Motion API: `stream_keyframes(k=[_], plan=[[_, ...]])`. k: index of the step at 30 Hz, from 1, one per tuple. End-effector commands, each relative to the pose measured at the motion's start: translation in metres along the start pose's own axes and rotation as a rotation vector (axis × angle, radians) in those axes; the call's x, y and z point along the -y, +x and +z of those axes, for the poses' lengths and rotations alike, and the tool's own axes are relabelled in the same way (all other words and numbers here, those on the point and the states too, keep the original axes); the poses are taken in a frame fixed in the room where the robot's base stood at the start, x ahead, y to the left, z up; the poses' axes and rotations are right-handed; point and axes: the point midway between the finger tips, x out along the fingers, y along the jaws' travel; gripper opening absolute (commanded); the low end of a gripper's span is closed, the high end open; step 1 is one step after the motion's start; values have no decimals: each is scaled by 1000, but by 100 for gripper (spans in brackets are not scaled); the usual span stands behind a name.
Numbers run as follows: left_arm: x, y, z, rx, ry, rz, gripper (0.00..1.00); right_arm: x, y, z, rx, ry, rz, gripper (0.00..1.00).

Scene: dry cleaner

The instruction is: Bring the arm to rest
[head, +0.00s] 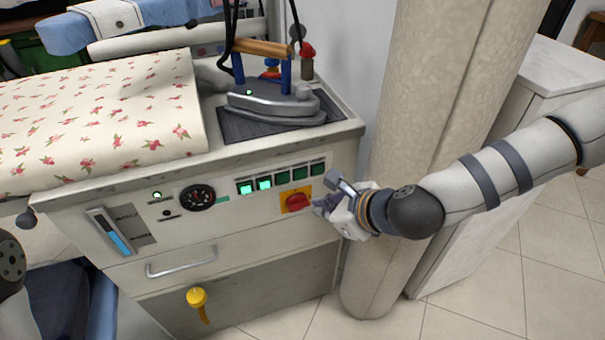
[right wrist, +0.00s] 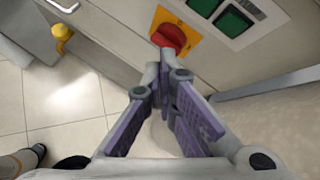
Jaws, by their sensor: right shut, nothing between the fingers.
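My right arm comes in from the right in the head view. My right gripper (head: 318,206) is shut and empty, with its fingertips close beside the red rotary switch (head: 297,201) on its yellow plate. The right wrist view shows the shut purple-padded fingers of the gripper (right wrist: 165,75) just below the red switch (right wrist: 170,38). I cannot tell whether the fingertips touch it. The switch sits on the front panel of the ironing station (head: 240,265). At the left edge of the head view a dark rounded joint of mine shows, but my left gripper is not visible.
A grey iron (head: 275,103) stands on a dark pad on the station top, beside a floral padded board (head: 100,110). Two green buttons (head: 255,186) are lit. A yellow knob (head: 197,298) juts out low. A thick column (head: 425,110) and white cabinet (head: 480,180) stand right.

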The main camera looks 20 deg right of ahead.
Motion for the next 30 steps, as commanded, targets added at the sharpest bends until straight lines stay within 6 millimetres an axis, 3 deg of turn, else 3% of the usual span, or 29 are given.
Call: stream_keyframes(k=[12,14,16,20,21,24,27,30], plan=[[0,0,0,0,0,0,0,-1,0,-1,-1,0,0,0],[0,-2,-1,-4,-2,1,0,-10,0,-6,-13,-39,20,0],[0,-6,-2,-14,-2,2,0,-40,-2,-23,-49,-182,89,0],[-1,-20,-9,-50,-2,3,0,-129,-29,-93,-133,-706,351,0],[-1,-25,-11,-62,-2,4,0,-153,-45,-121,-147,-891,452,0],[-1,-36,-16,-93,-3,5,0,-193,-96,-189,-135,-1349,722,0],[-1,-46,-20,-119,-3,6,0,-204,-148,-242,-72,-1734,977,0],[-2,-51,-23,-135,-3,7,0,-199,-185,-275,3,-1988,1170,0]])
